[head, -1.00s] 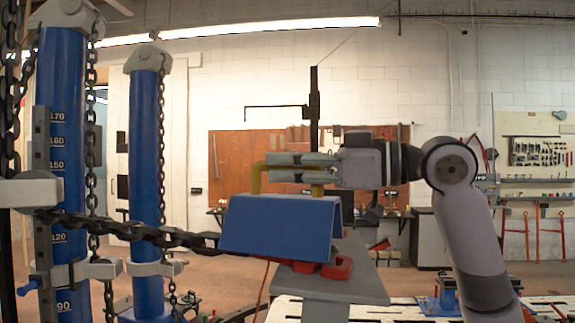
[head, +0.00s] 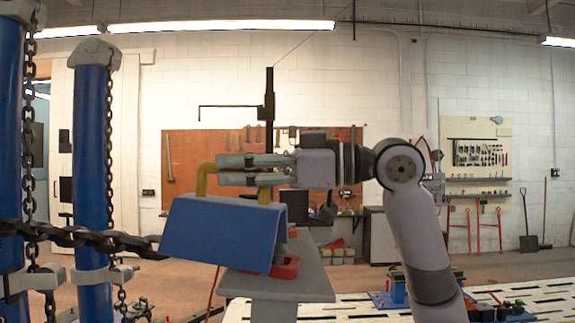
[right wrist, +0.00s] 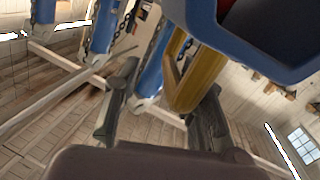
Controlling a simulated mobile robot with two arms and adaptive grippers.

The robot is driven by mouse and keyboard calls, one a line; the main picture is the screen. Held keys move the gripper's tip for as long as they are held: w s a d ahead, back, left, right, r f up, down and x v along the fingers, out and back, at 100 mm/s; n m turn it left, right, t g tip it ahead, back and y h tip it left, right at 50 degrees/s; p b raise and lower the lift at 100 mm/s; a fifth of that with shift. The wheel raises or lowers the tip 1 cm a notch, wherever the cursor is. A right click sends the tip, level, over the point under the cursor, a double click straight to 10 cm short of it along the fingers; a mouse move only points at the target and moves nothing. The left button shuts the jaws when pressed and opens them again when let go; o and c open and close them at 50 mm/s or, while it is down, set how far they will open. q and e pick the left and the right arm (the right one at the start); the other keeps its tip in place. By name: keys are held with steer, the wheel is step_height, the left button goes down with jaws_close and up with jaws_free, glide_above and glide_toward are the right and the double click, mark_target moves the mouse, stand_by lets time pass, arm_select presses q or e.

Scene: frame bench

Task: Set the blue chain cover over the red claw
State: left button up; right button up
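The blue chain cover (head: 218,233) is a folded, roof-shaped piece with a yellow handle (head: 203,180) on top. It sits over the red claw (head: 287,268), whose red edge shows below the cover's right end. Red also shows inside the cover in the right wrist view (right wrist: 229,10). My right gripper (head: 225,169) is at the handle, coming from the right. In the right wrist view its fingers (right wrist: 162,115) stand apart with the yellow handle (right wrist: 196,82) between them, close to the right finger. Most of the claw is hidden. My left gripper is out of view.
A dark chain (head: 95,239) runs from the left to the cover. Blue columns (head: 92,150) with hanging chains stand at the left. A grey beam (head: 305,285) lies under the claw. A slotted white table (head: 520,298) is at the lower right.

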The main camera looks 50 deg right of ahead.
steer(key=v, duration=1.1)
steer(key=shift+f, duration=0.1)
